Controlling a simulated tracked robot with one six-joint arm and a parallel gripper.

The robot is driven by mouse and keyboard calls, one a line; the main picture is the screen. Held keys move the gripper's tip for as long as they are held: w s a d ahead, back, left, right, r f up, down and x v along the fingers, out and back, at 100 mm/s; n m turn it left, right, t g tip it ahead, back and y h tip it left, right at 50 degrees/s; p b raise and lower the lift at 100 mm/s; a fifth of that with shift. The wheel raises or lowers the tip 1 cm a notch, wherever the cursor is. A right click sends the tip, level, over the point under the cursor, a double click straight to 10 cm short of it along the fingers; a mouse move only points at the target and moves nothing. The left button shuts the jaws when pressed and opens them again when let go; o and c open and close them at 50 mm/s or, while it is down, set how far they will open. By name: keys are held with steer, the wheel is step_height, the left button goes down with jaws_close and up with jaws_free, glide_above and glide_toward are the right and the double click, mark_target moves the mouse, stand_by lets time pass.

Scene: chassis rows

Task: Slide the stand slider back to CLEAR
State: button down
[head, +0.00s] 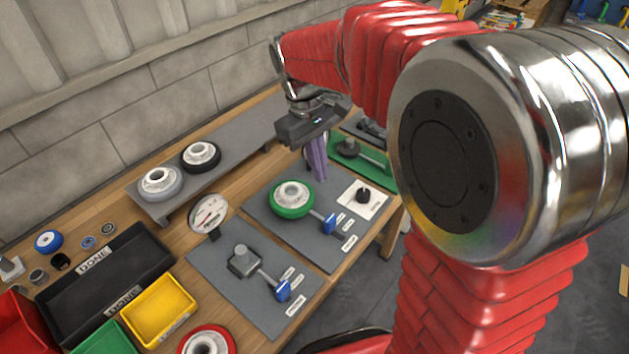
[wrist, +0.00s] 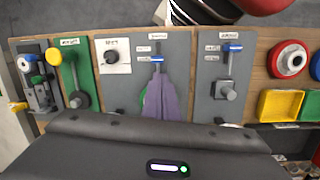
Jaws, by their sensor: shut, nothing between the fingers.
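A grey board (head: 257,207) holds a green-rimmed wheel (head: 291,197) and a blue slider knob (head: 328,223) beside small white labels. That knob also shows in the wrist view (wrist: 157,58). A second grey board (head: 222,282) has a bare stand post (head: 242,261) and another blue slider knob (head: 282,290), also in the wrist view (wrist: 233,47). I cannot read the labels. My gripper (head: 321,178) is shut and empty, its purple fingers pointing down over the green-wheel board. In the wrist view the fingers (wrist: 159,77) reach toward that board's knob and hide most of the green wheel.
A green board (head: 374,173) with a dark stand lies behind. A white plate with a black knob (head: 363,195) is right of the green wheel. A dial gauge (head: 208,213) stands left, near a black tray (head: 100,270) and a yellow bin (head: 158,308).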

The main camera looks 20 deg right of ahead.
mark_target(330, 226)
steer(key=w+f+n+g+h, duration=0.1)
steer(key=w+f+n+g, duration=0.1)
steer(key=w+f, duration=0.3)
steer(key=shift+w+a+f+g, duration=0.3)
steer(key=shift+w+a+f, duration=0.1)
steer(key=shift+f, duration=0.45)
steer(key=shift+f, duration=0.1)
steer(key=x, duration=1)
steer(key=shift+d, duration=0.15)
